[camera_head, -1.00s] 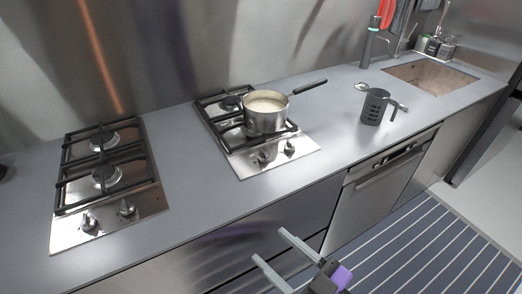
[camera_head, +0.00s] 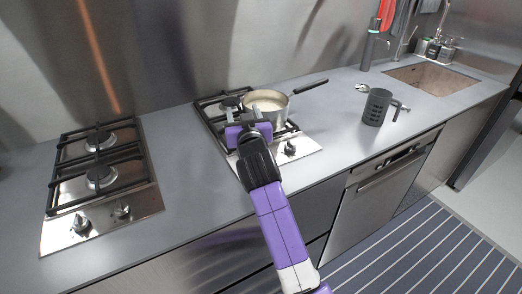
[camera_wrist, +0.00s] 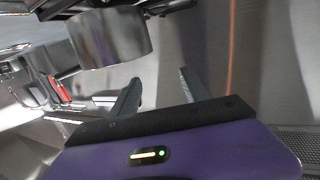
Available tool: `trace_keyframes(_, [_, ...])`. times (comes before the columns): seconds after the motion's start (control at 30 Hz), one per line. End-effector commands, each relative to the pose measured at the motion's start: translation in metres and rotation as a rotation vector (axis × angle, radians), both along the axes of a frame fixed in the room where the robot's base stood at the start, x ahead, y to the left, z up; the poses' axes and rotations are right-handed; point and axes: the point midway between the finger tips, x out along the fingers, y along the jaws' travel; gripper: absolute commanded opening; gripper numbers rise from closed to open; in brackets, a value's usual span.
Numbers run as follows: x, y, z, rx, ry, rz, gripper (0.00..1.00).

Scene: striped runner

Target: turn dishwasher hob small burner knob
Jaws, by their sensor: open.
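The hob next to the dishwasher (camera_head: 372,190) is the right one (camera_head: 307,146), a steel plate with black grates. Its right knob (camera_head: 290,149) shows at the front; my arm and gripper hide its left knob. I cannot tell which knob serves the small burner. My gripper (camera_head: 246,116) is over the front of this hob, in front of the pot, and it is open. In the wrist view its two fingers (camera_wrist: 160,90) stand apart with nothing seen between them. I cannot make out a knob there.
A pot (camera_head: 268,105) with pale contents sits on the right hob, handle to the right; it shows close in the wrist view (camera_wrist: 110,38). The left hob (camera_head: 145,204) is empty. A dark mug (camera_head: 376,107) and sink (camera_head: 432,80) are right. Counter between the hobs is clear.

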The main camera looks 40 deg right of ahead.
Motion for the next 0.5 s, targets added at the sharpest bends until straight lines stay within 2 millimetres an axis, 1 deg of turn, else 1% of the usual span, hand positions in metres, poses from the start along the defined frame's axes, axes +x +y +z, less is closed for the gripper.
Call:
trace_keyframes(0.03, [0.011,-0.010,0.008,0.045,0.000,-0.040,0.55])
trace_keyframes(0.1, [0.022,-0.024,0.014,0.117,0.014,-0.101,0.55])
trace_keyframes(0.2, [0.033,-0.041,0.020,0.233,0.038,-0.190,0.55])
trace_keyframes(0.3, [0.040,-0.053,0.022,0.364,0.071,-0.283,0.55])
trace_keyframes(0.4, [0.041,-0.058,0.022,0.510,0.113,-0.383,0.55])
trace_keyframes(0.5, [0.036,-0.055,0.017,0.656,0.168,-0.485,0.55])
